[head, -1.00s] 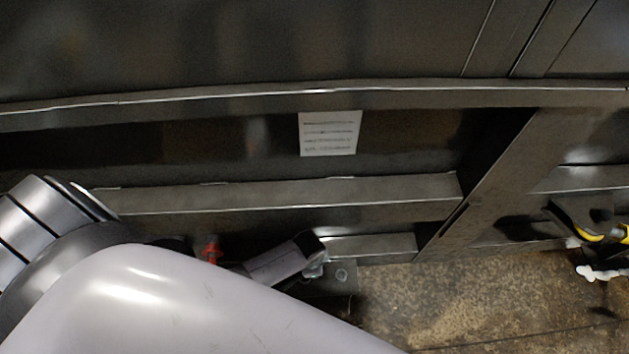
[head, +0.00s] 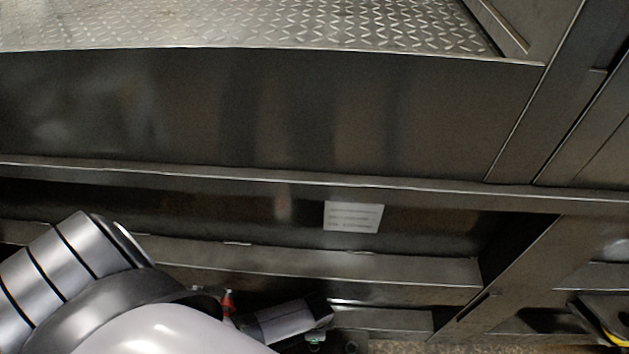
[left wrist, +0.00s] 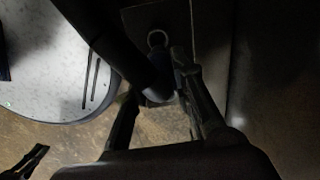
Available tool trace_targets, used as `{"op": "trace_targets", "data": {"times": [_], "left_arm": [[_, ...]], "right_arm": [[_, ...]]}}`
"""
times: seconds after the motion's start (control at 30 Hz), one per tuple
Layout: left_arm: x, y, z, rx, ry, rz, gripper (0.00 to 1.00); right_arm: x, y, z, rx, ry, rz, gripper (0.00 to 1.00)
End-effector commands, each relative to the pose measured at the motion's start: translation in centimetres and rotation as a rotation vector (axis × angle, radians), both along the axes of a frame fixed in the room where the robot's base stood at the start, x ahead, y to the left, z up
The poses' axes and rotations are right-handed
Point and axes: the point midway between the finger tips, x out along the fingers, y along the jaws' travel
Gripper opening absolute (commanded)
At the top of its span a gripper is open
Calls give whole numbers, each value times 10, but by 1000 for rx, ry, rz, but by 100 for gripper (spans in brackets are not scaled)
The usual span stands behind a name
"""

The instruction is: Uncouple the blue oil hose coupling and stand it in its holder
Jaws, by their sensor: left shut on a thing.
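My left arm comes in from the lower left in the head view and hides much of the area under the frame. In the left wrist view my left gripper (left wrist: 158,88) is shut on the dark end of a thick hose (left wrist: 105,40), which runs in from the top left. This end appears to be the hose coupling (left wrist: 160,78). It is in deep shadow, and I cannot make out its blue colour clearly. A pale ring (left wrist: 157,38) on a dark plate (left wrist: 175,18) lies just beyond the fingertips; I cannot tell whether the coupling touches it.
A small red part (head: 228,300) shows behind my arm in the head view. A steel beam (head: 350,268) and a paper label (head: 353,216) are above it. A black and yellow object (head: 608,325) is at the lower right. A dark wall (left wrist: 280,70) stands right of the gripper.

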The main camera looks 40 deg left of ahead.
Motion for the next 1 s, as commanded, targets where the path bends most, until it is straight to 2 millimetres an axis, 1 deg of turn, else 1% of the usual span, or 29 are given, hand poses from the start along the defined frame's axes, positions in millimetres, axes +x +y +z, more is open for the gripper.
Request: {"op": "trace_targets", "data": {"times": [0.03, 0.3, 0.5, 0.63, 1.0], "left_arm": [[0, 0, -9, 0, 0, 0, 0], [0, 0, -36, -1, 1, 0, 0], [0, 0, -50, -1, -1, 0, 0], [0, 0, -53, -1, -1, 0, 0], [0, 0, -52, -1, -1, 0, 0]], "right_arm": [[0, 0, -8, 0, 0, 0, 0], [0, 0, -30, 0, 0, 0, 0], [0, 0, -41, 0, 0, 0, 0], [0, 0, -43, 0, -1, 0, 0], [0, 0, -42, 0, -1, 0, 0]]}}
